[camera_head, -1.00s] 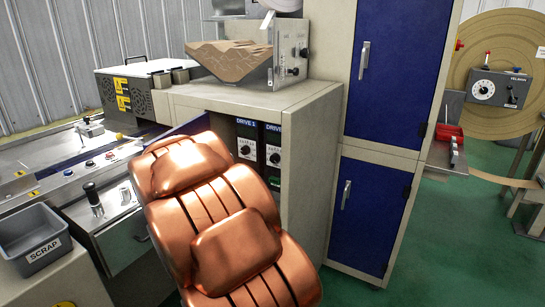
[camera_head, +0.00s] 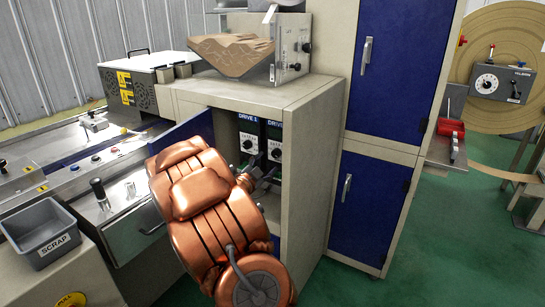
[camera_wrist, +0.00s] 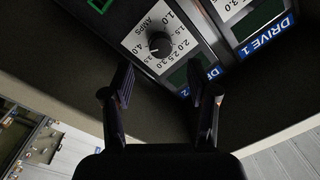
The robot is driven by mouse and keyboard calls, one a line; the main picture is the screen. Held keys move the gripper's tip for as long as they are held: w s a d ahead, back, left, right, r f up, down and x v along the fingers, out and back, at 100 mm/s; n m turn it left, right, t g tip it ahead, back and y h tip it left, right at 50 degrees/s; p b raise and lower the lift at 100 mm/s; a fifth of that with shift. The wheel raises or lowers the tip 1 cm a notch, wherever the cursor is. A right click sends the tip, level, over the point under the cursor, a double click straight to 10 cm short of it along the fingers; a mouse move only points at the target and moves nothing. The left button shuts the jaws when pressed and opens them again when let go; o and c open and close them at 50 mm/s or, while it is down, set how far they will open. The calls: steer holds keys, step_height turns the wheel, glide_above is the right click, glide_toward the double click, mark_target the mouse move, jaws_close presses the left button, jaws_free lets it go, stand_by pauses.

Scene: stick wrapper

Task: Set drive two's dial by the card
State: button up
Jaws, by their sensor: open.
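Drive two's dial (camera_wrist: 160,43) is a black round knob on a white AMPS scale in the wrist view. A small pale mark shows on the knob, but I cannot tell its exact setting. The blue drive 2 label (camera_wrist: 212,73) is partly hidden by a finger. My gripper (camera_wrist: 160,78) is open and empty, its fingers on either side below the dial and apart from it. In the head view my gripper (camera_head: 265,172) reaches into the open cabinet at the drive 2 panel (camera_head: 274,150). I cannot make out a card.
Drive 1's panel (camera_head: 247,137) is just left of drive 2, with its label (camera_wrist: 268,33) also in the wrist view. The blue cabinet door (camera_head: 195,126) stands open at the left. The beige cabinet side (camera_head: 312,165) bounds the right.

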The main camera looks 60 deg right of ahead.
mark_target(275, 155)
steer(key=shift+w+d+p, duration=0.2)
steer(key=shift+d, duration=1.3)
steer(key=shift+w+d+p, duration=0.15)
steer(key=shift+d+p, duration=0.05)
steer(key=shift+d, duration=1.3)
jaws_close()
